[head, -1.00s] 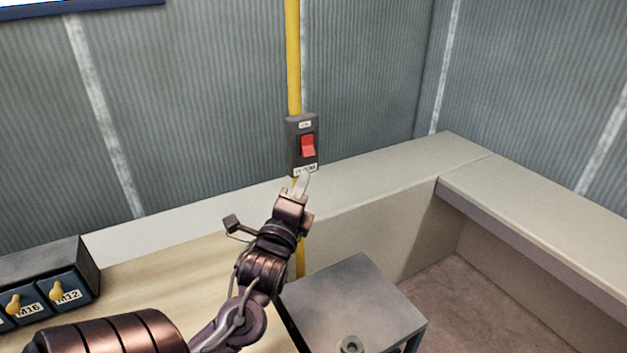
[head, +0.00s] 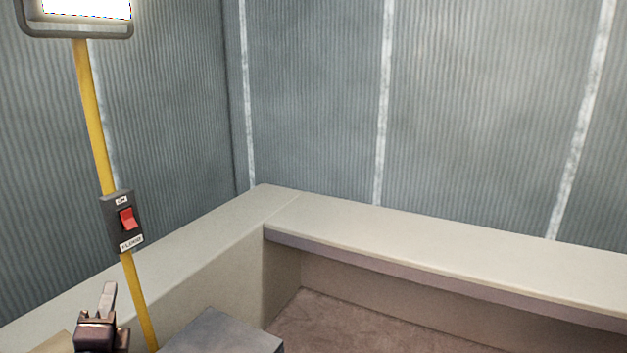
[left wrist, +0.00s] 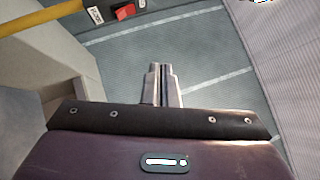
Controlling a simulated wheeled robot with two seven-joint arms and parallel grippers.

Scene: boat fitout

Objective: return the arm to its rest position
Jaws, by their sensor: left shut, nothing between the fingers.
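My left gripper (head: 108,299) is at the bottom left of the head view, fingers pointing up. It is shut and empty. It is below and a little left of a dark switch box with a red rocker (head: 127,218), apart from it in the picture. In the left wrist view the closed fingers (left wrist: 163,84) stand in the middle, and the red rocker (left wrist: 124,11) shows at the top edge. Most of my left arm is out of the head view. My right gripper is not in view.
A yellow conduit (head: 93,120) runs down the wall through the switch box from a bright lit panel (head: 85,10). A pale ledge (head: 430,245) runs along the walls. A grey box top (head: 222,335) is at the bottom. Floor (head: 335,325) shows clear beyond it.

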